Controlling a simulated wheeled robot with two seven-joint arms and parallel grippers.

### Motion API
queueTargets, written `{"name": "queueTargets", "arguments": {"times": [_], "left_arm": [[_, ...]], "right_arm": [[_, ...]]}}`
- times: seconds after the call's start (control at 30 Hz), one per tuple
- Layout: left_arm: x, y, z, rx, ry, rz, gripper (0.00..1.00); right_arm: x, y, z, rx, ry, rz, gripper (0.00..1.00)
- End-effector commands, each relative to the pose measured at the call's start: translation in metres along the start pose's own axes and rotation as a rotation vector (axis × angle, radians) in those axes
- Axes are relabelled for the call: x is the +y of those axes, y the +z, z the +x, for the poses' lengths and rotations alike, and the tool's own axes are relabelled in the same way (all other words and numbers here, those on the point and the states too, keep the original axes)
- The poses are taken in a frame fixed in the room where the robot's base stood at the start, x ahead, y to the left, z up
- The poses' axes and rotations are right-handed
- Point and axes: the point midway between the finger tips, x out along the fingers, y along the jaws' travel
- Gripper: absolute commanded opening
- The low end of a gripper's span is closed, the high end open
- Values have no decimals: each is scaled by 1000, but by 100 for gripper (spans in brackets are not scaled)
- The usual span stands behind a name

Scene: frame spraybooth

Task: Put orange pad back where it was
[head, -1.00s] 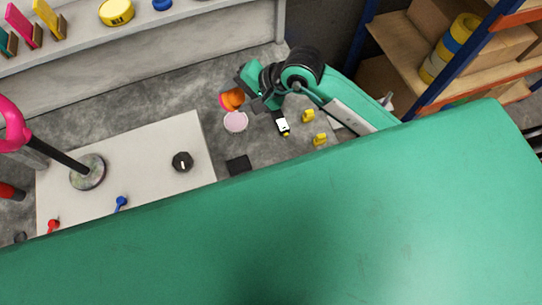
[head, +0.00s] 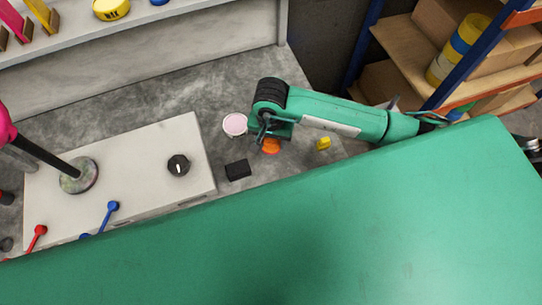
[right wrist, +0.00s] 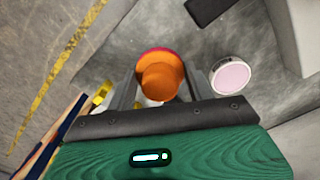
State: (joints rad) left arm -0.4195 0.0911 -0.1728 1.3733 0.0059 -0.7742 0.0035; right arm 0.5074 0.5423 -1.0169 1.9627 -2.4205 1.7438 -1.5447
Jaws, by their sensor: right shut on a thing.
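The orange pad (head: 271,147) is a round orange piece with a knob-like top and a pinkish red rim. It also shows in the right wrist view (right wrist: 160,72), between the two fingers. My right gripper (right wrist: 162,88) is shut on it. In the head view the right gripper (head: 269,138) is over the grey worktop, right of a pale pink disc with a white rim (head: 235,124). The wrist view shows the disc (right wrist: 231,76) just right of the gripper, apart from the pad. I cannot tell the pad's height above the worktop. My left gripper is out of view.
A black block (head: 238,170) lies left of the gripper, and a yellow piece (head: 323,143) right of it. A pale box (head: 140,150) with a black knob (head: 178,165) stands at left. A shelf rack (head: 400,50) stands at back right. My green body covers the foreground.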

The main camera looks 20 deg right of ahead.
Motion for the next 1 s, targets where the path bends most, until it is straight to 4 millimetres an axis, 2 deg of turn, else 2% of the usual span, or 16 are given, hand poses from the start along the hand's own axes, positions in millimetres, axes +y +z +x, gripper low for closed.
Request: {"name": "queueTargets", "arguments": {"times": [0.03, 0.2, 0.47, 0.63, 0.77, 1.0], "left_arm": [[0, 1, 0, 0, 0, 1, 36], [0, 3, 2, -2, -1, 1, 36], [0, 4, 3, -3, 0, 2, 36], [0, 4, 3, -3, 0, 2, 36], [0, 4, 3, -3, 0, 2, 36], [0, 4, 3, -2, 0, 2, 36]], "right_arm": [[1, 2, 15, -6, 4, 3, 34], [0, 1, 54, -3, 1, 1, 34], [-1, 0, 79, -2, -1, 1, 34], [-1, 1, 106, -3, -1, 1, 34], [-1, 0, 115, -1, -1, 0, 34], [-1, 0, 116, 1, -2, -1, 34]]}}
